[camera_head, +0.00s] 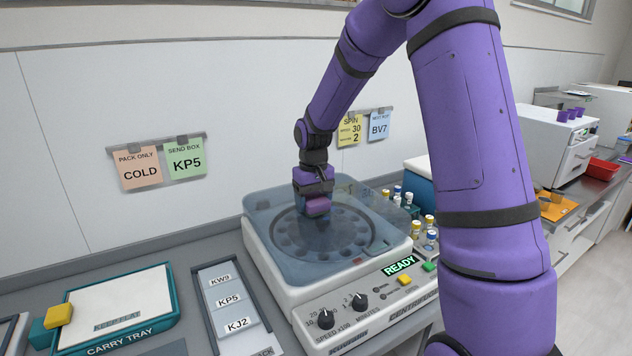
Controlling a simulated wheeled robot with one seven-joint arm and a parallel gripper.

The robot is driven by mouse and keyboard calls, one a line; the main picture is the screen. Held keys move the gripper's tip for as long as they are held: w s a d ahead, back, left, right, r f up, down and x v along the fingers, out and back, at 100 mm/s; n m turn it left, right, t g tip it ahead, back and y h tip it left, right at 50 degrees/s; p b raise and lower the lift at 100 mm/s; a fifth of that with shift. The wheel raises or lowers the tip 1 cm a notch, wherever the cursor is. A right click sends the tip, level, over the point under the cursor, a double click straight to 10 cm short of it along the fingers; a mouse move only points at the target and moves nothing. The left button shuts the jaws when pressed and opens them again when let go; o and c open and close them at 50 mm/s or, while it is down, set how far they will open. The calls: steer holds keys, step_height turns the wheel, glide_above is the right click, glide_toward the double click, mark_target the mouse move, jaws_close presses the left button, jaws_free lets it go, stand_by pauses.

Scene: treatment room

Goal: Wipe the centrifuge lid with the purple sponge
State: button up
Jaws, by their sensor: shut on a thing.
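The centrifuge (285,275) stands on the counter in the middle of the view, with a green READY sign on its front. Its see-through bluish lid (365,258) is down over the round rotor. My gripper (315,193) points down above the back middle part of the lid. It is shut on the purple sponge (318,208), whose pinkish-purple lower part shows below the jaws. The sponge is at or just above the lid; I cannot tell whether it touches.
A teal-rimmed carry tray (165,312) lies at the left, with a yellow block (58,315) at its edge. A labelled rack (205,305) stands left of the centrifuge. Capped vials (430,240) stand to its right. My arm hides part of the right side.

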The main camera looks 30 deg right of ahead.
steer(key=shift+s+r, duration=0.1)
steer(key=shift+r, duration=3.4)
